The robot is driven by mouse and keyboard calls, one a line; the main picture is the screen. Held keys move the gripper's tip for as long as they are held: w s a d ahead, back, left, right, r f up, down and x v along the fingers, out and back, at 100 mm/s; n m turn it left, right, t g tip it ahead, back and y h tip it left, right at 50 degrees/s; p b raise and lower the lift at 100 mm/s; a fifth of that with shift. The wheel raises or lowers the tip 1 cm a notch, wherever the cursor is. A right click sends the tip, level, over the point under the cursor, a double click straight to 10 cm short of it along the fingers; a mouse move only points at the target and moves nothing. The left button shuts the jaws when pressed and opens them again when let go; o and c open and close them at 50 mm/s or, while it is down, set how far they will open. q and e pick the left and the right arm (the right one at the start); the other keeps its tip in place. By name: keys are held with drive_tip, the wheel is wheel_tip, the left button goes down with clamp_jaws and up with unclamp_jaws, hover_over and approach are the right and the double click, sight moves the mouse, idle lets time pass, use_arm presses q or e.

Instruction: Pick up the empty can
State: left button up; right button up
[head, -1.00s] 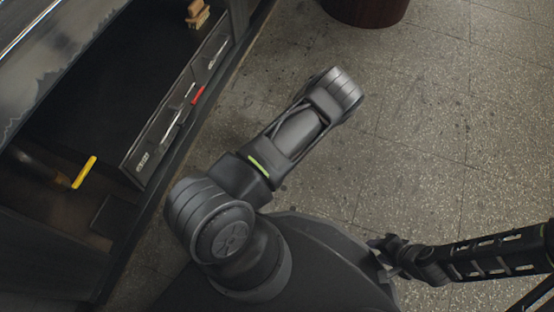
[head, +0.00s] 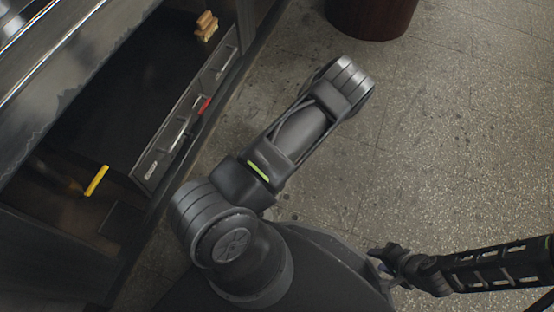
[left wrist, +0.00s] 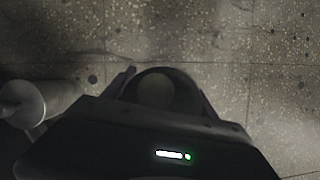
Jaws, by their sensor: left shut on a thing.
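In the left wrist view, my left gripper (left wrist: 162,92) is shut around a round, dull, dim thing (left wrist: 157,90). Only its rounded end shows between the fingers; it looks like the can, but no label or opening can be made out. The speckled floor lies beyond it. In the head view my left arm stretches over the floor, and its gripper is not clearly seen. My right gripper (head: 388,262) is low at the right in the head view, dark and partly hidden by my base; I cannot tell its jaw state. No other can is recognisable.
A dark grill counter (head: 110,95) runs along the left, with a yellow-handled thing (head: 97,180), a red-handled tool (head: 204,105) and a wooden brush (head: 206,25). A dark red round bin (head: 372,15) stands at the top. The tiled floor (head: 450,130) at right is clear.

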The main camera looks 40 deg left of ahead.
use_arm(q)
drive_tip(key=shift+r, duration=0.95)
